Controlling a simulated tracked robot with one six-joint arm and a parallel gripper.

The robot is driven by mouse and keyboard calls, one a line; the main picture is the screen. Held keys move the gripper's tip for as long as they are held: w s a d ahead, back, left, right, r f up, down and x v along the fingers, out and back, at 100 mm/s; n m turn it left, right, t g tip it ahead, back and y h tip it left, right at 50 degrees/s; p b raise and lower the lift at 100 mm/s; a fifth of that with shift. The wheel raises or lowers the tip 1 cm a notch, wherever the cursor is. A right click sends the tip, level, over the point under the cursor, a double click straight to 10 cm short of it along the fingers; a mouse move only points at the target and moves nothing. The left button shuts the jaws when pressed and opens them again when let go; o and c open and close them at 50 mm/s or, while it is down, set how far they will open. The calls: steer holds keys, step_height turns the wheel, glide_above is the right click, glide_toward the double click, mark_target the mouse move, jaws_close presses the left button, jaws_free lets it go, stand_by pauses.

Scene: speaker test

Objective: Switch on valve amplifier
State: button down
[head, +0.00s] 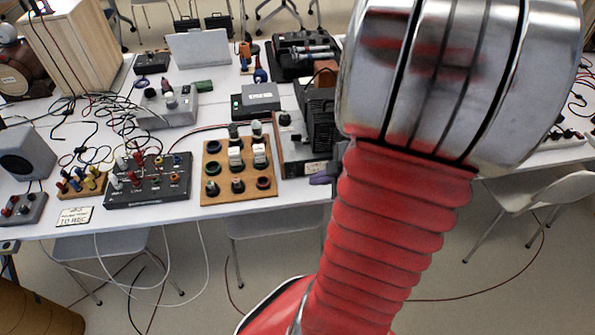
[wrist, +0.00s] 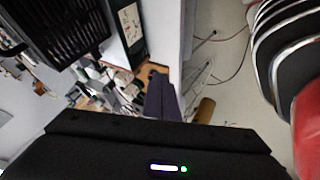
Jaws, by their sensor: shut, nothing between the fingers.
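A black vented box with a wooden-edged front (head: 318,128) stands near the table's front edge in the head view, partly hidden by my arm. It looks like the valve amplifier, though I cannot be sure. Its black ribbed casing (wrist: 58,28) and dark front panel with a pale label (wrist: 130,22) show at the top of the wrist view. I cannot make out its switch. My gripper (wrist: 158,80) shows as dark purple fingers, shut and empty. In the head view a purple bit of my gripper (head: 321,178) shows just below the box's front, beside the table edge. Contact cannot be told.
Left of the box is a wooden board with several round sockets and plugs (head: 238,190), then a black terminal box (head: 147,185) with cables. A black unit with tubes (head: 303,58) stands behind.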

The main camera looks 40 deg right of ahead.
mark_target(290, 170)
steer(key=shift+w+f, duration=0.1)
steer(key=shift+x, duration=5)
steer(key=shift+w+d+r, duration=0.2)
steer(key=shift+w+d, duration=0.35)
steer(key=shift+w, duration=0.25)
steer(key=shift+w+d+r, duration=0.25)
steer(key=shift+w+d, duration=0.35)
steer(key=shift+w, duration=0.15)
steer(key=shift+w+d+r, duration=0.1)
steer(key=shift+w+d, duration=0.1)
steer(key=shift+w, duration=0.05)
steer(key=shift+r, duration=0.1)
steer(key=shift+r, duration=0.75)
steer(key=shift+a, duration=0.1)
